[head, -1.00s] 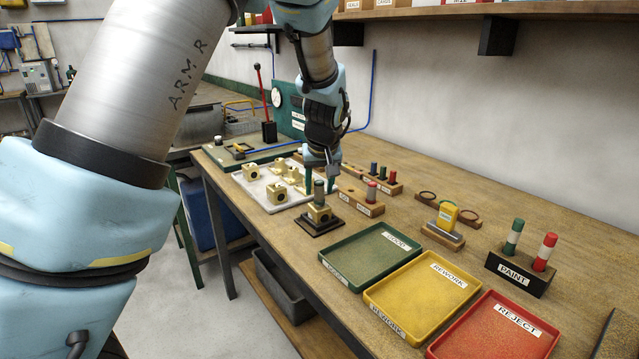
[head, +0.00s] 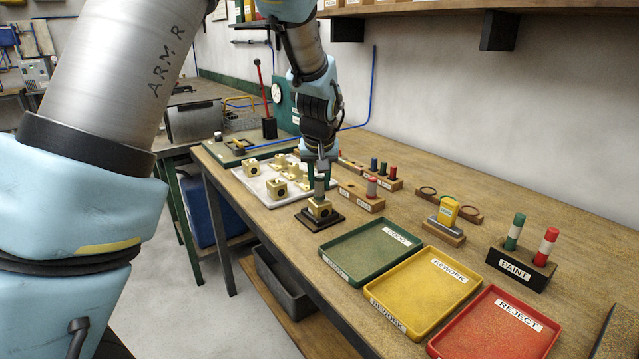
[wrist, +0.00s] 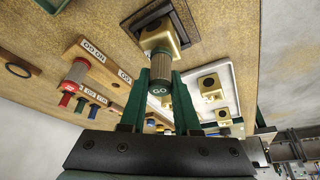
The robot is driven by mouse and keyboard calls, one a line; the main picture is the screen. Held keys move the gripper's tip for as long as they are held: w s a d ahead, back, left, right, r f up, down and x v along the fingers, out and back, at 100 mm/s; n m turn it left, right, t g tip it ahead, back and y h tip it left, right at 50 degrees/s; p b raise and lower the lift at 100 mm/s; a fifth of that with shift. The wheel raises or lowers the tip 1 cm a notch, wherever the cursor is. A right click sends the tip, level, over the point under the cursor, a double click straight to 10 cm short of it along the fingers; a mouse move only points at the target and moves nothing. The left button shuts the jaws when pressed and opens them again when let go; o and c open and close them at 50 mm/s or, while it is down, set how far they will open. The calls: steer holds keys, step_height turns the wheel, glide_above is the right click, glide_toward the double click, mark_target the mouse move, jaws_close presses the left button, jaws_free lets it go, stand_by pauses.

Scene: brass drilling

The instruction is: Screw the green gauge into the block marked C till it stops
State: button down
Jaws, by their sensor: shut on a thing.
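The green gauge (wrist: 160,68), a grey knurled cylinder with a dark green end marked GO, stands upright in the head view (head: 319,187). Its lower end meets a brass block (head: 319,208), which also shows in the wrist view (wrist: 158,38). How deep it sits in the bore cannot be told. The block rests on a dark square fixture (head: 335,219); no letter C is readable on it. My gripper (head: 320,174) is above the block, its green fingers shut on the gauge from both sides, as the wrist view shows (wrist: 161,78).
A pale tray (head: 250,184) with several brass blocks lies behind left. A wooden gauge rack (head: 362,200) with a red-topped gauge stands close on the right. Green (head: 345,272), yellow (head: 385,306) and red (head: 455,350) trays lie in front, with a paint holder (head: 520,272) farther right.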

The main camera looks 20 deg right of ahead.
steer(key=m+h, duration=0.1)
steer(key=m, duration=0.1)
steer(key=shift+m+g, duration=0.3)
steer(key=shift+m, duration=0.1)
steer(key=m+p, duration=0.1)
steer(key=m, duration=0.2)
steer(key=shift+g+h, duration=0.4)
steer(key=m+g+p, duration=0.1)
steer(key=m+p, duration=0.1)
steer(key=m, duration=0.1)
steer(key=shift+r+m+h+p, duration=0.1)
steer(key=shift+m+h+p, duration=0.2)
steer(key=shift+m+p, duration=0.1)
steer(key=shift+s+d+f+m+g, duration=0.1)
steer(key=shift+f+m+g, duration=0.1)
steer(key=shift+m+g, duration=0.3)
steer(key=c, duration=0.8)
jaws_free()
